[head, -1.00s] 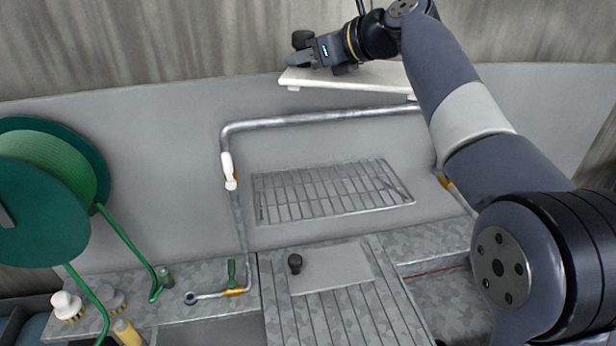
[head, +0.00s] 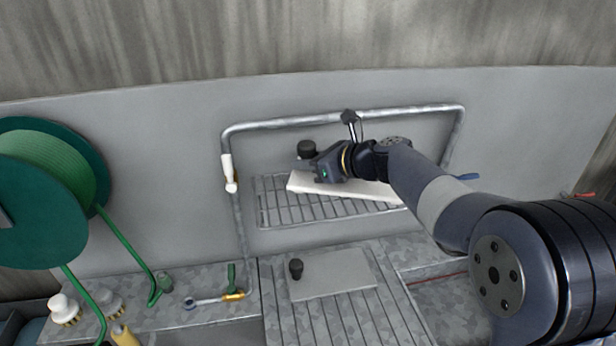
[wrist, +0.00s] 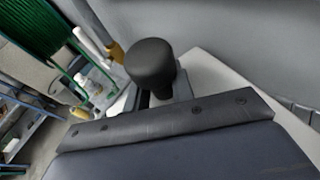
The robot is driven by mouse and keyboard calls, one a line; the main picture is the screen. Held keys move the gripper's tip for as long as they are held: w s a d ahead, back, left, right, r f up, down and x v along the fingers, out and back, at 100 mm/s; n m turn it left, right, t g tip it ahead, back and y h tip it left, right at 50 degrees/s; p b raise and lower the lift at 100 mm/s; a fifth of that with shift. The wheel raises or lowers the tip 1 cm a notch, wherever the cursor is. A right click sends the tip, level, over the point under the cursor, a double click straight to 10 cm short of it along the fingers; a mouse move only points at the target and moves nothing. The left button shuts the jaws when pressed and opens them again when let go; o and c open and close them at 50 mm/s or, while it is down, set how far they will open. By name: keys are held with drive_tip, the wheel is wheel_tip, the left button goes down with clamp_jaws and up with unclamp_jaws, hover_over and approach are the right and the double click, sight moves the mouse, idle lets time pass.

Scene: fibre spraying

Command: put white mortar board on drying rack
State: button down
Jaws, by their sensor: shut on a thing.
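The white mortar board (head: 299,182) shows in the head view in front of the wire drying rack (head: 268,208), seen nearly edge-on, and part of it is hidden by my arm. Its black knob (head: 307,148) stands up by my gripper (head: 313,163). My gripper is shut on the board's knob. In the wrist view the black knob (wrist: 150,62) is at the gripper's front, with the pale board (wrist: 215,75) behind it. I cannot tell whether the board touches the rack.
A bent metal pipe (head: 290,122) frames the rack. A green hose reel (head: 45,190) stands at left, with brushes (head: 66,308) and a yellow bottle (head: 126,334) below it.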

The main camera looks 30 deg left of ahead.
sight(351, 187)
drive_tip(key=shift+f, duration=2.05)
drive_tip(key=shift+f, duration=0.15)
drive_tip(key=c, duration=1.2)
unclamp_jaws()
drive_tip(key=shift+f, duration=0.1)
drive_tip(key=shift+o, duration=0.2)
drive_tip(key=shift+r, duration=0.2)
drive_tip(key=b+v, duration=0.2)
drive_tip(key=v, duration=1)
drive_tip(key=shift+b, duration=0.3)
drive_tip(key=p+x, duration=0.2)
drive_tip(key=x, duration=1)
drive_tip(key=shift+p, duration=0.3)
drive_tip(key=shift+r, duration=0.9)
